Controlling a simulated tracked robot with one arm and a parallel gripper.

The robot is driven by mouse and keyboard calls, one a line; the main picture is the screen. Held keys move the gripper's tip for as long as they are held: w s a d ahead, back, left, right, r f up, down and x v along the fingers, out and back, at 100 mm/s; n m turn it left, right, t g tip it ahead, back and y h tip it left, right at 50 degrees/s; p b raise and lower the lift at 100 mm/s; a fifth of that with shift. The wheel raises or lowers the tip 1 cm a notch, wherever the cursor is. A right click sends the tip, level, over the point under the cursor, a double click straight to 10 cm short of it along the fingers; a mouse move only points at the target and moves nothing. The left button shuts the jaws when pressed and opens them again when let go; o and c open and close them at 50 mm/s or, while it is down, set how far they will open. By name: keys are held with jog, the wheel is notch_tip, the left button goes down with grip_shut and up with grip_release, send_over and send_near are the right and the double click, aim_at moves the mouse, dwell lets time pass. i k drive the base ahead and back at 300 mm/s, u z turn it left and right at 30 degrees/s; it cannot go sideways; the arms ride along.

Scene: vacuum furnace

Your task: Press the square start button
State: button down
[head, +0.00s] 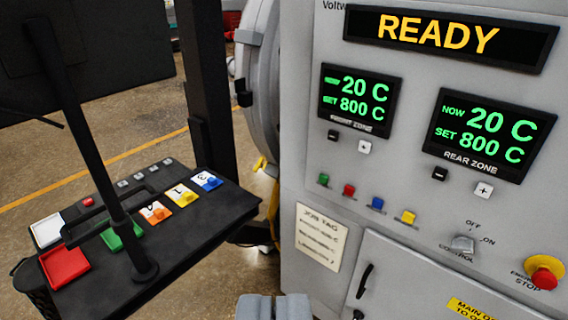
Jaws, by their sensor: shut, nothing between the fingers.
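No button in view carries a start label that I can read. A small green button (323,180) sits at the left end of a row on the grey furnace cabinet, beside red (349,190), blue (377,204) and yellow (408,217) ones. On the black console (195,232) at left are larger square keys: white (47,231), red (65,267) and a green one (120,237) partly hidden by a black post and bar. My gripper (273,307) is shut and empty at the bottom edge, apart from both panels.
The cabinet display (437,34) reads READY. Below are two zone displays, a control switch (463,244), a red emergency stop (544,279) and a job tag (319,238). A black post (86,135) rises over the console. Floor shows between console and cabinet.

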aim_at(323, 179)
jog(key=z, duration=0.15)
jog(key=i, duration=1.05)
jog(key=z, duration=0.5)
